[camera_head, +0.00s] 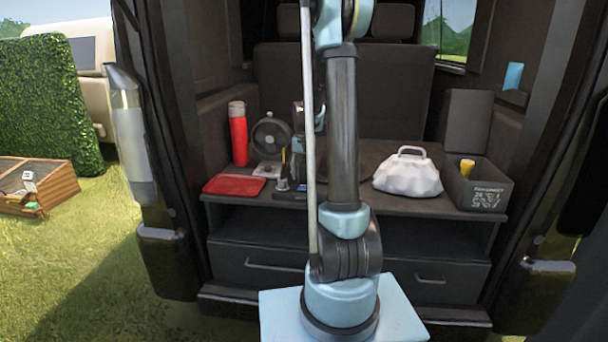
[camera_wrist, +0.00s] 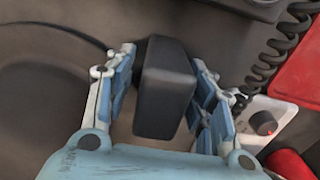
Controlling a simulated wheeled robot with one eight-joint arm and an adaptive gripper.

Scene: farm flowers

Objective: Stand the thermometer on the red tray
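A black, boxy upright object, which I take to be the thermometer (camera_wrist: 165,88), stands between the blue fingers of my gripper (camera_wrist: 166,62) in the wrist view. One finger is on each side, close to it. I cannot tell whether both fingers press on it. In the head view my gripper (camera_head: 300,150) is over the left part of the shelf, mostly hidden behind my arm. The thermometer cannot be clearly made out there. The flat red tray (camera_head: 234,185) lies at the shelf's front left, with its top bare. It also shows at the wrist view's right edge (camera_wrist: 302,68).
A red bottle (camera_head: 238,135) and a black fan (camera_head: 271,136) stand behind the tray. A white bag (camera_head: 408,174) and a black crate (camera_head: 487,195) occupy the right.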

